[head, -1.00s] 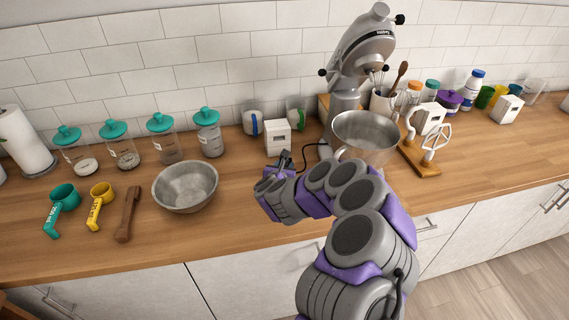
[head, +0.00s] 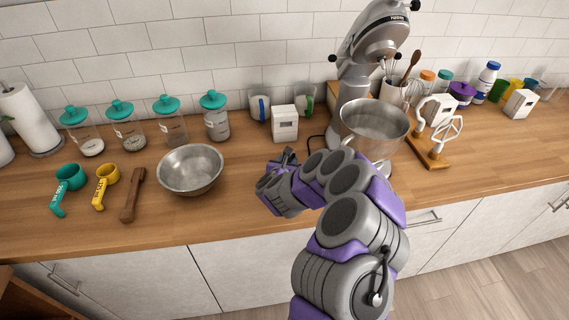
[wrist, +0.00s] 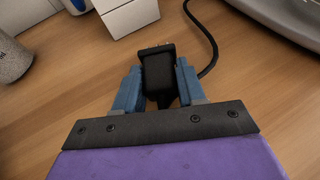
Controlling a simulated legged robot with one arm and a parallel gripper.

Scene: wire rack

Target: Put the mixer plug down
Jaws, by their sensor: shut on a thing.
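The black mixer plug (wrist: 158,72) sits between the two blue fingers of my gripper (wrist: 157,85) in the wrist view, with its prongs pointing away from me. My gripper is shut on it. The plug's black cord (wrist: 208,45) curves off to the upper right. In the head view my gripper (head: 286,160) is low over the counter, right of the metal bowl; the plug is too small to make out there. The stand mixer (head: 365,60) stands behind to the right with its steel bowl (head: 375,125). I cannot tell whether the plug touches the counter.
A white box (head: 285,124) stands just beyond my gripper. The wooden counter (head: 235,215) is bare around my gripper and along the front edge.

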